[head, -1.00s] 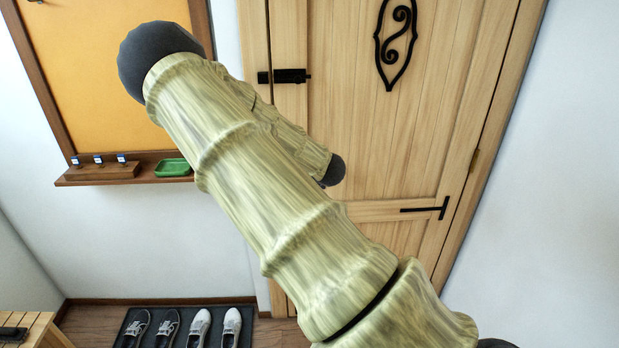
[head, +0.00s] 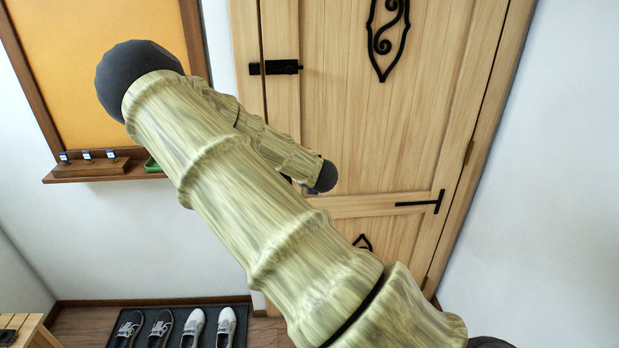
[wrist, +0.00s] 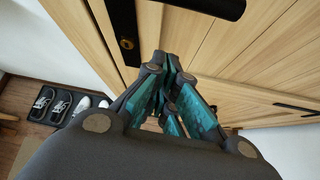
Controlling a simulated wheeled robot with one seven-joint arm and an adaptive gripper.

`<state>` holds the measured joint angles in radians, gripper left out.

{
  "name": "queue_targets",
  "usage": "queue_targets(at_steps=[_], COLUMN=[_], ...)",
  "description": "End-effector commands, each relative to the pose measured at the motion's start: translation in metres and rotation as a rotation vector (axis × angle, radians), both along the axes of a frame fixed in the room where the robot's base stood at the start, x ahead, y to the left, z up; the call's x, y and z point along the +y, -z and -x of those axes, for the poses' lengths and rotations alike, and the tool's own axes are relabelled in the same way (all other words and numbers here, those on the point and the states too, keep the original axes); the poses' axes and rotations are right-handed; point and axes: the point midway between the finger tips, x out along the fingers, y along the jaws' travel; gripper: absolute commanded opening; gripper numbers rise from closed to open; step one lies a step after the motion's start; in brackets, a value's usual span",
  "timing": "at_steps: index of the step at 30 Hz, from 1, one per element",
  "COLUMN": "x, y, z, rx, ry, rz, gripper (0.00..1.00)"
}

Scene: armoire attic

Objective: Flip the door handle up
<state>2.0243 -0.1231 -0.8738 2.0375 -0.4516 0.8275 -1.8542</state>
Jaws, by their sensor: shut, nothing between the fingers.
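The black door handle (wrist: 215,6) runs along the top of the wrist view, joined to a dark lock plate (wrist: 122,22) with a brass keyhole. My gripper (wrist: 172,60) is shut and empty, its teal-padded fingers together. In the picture its tips lie below the handle and right of the keyhole, with no visible contact with the handle. The wooden door (head: 380,130) stands closed behind my arm in the head view. There, my arm hides the handle and most or all of my gripper.
A black bolt (head: 275,67) sits high on the door's left side. A wooden ledge (head: 100,175) under the orange board juts out at left. Shoes on a dark mat (head: 172,335) lie on the floor below. White wall is clear to the right.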

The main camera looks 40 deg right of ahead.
Motion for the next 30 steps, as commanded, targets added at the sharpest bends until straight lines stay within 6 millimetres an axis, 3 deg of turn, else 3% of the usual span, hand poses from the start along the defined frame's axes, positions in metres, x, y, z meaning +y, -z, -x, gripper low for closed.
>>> queue_targets(at_steps=[15, 30], x=[0.040, 0.048], y=[-0.052, -0.060], z=[0.054, 0.065], rx=[-0.001, 0.000], ry=[0.001, 0.003], rz=[0.002, -0.004], gripper=[0.00, 0.00])
